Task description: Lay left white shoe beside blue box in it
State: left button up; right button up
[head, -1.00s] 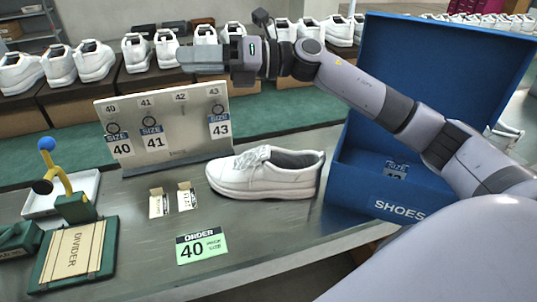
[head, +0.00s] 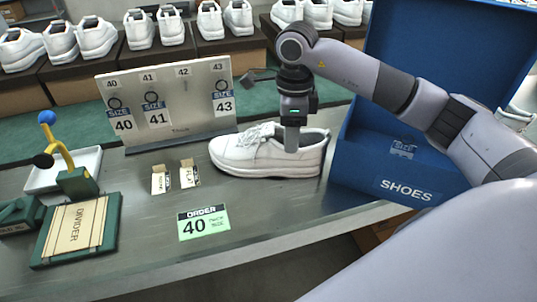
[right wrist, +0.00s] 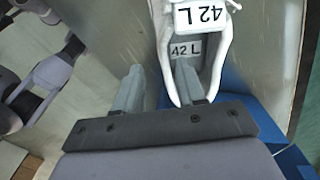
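A white shoe (head: 262,155) lies on the metal bench left of the open blue box (head: 365,170). Its toe points left, and its heel is near the box. In the right wrist view the shoe (right wrist: 226,62) carries "42 L" labels on its tongue and insole. My right gripper (head: 291,145) points down at the shoe's opening near the heel. In the right wrist view its fingers (right wrist: 158,88) are apart, one outside the near shoe wall and one over the opening; I cannot tell whether they touch it. My left gripper is not in view.
A size board (head: 175,100) with hanging tags stands behind the shoe. A size tag (head: 403,149) shows inside the box.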

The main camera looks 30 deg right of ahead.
aim_at(287, 170)
jog(key=f, duration=0.6)
jog(key=shift+w+a+f, duration=0.1)
jog(key=shift+w, duration=0.1)
grip_shut()
